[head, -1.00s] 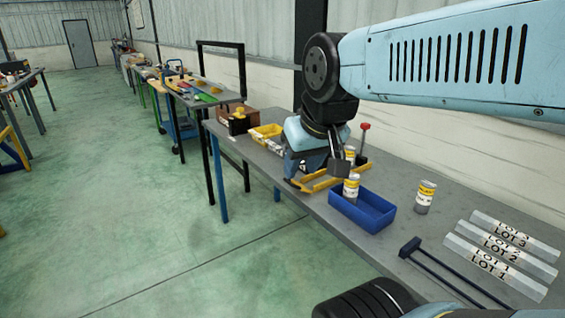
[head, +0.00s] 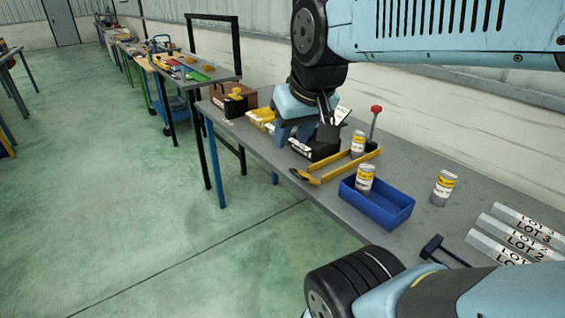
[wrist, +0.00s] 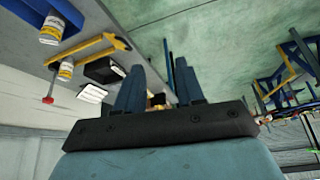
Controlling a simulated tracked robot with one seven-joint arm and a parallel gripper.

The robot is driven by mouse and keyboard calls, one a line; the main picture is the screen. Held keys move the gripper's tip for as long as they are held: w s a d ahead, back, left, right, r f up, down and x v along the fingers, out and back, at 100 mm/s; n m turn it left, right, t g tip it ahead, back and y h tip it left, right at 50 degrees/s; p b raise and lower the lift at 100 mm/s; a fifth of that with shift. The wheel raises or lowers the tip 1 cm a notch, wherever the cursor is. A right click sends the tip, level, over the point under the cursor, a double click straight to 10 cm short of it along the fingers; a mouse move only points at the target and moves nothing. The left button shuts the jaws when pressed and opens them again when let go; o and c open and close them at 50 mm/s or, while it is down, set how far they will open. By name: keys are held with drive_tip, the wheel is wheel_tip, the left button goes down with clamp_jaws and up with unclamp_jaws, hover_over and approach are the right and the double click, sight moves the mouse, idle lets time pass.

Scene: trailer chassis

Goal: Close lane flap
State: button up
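A lane of yellow rails (head: 340,168) lies on the grey bench, and a can (head: 358,144) stands by its far rail. The near rail ends in a bent piece (head: 303,175) at the bench's front edge; I cannot tell for sure which part is the flap. The rails also show in the wrist view (wrist: 95,50). My gripper (head: 291,140) is above the bench, left of the rails, beside a black box (head: 315,148) with a white label. In the wrist view its two blue fingers (wrist: 158,85) stand apart with nothing held between them.
A red-knobbed lever (head: 375,120) stands behind the rails. A blue bin (head: 378,208) holding a can (head: 366,178) is right of them, with another can (head: 442,188) beyond. A yellow bin (head: 262,117) and a brown box (head: 236,92) are at the left.

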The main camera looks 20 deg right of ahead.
drive_tip(key=w+d+f+n+g, duration=0.1)
drive_tip(key=w+d+f+g, duration=0.15)
drive_tip(key=w, duration=0.35)
drive_tip(key=w+d+f+g, duration=0.1)
drive_tip(key=w+d, duration=0.2)
drive_tip(key=w, duration=0.3)
drive_tip(key=n+g, duration=0.1)
drive_tip(key=g, duration=0.1)
hover_over(294, 171)
wheel_tip(294, 171, down, 7)
wheel_tip(294, 171, down, 14)
drive_tip(key=shift+r, duration=0.2)
drive_tip(key=shift+c, duration=0.2)
clamp_jaws()
drive_tip(key=shift+a+n, duration=0.25)
drive_tip(key=shift+n, duration=0.05)
drive_tip(key=shift+d, duration=0.2)
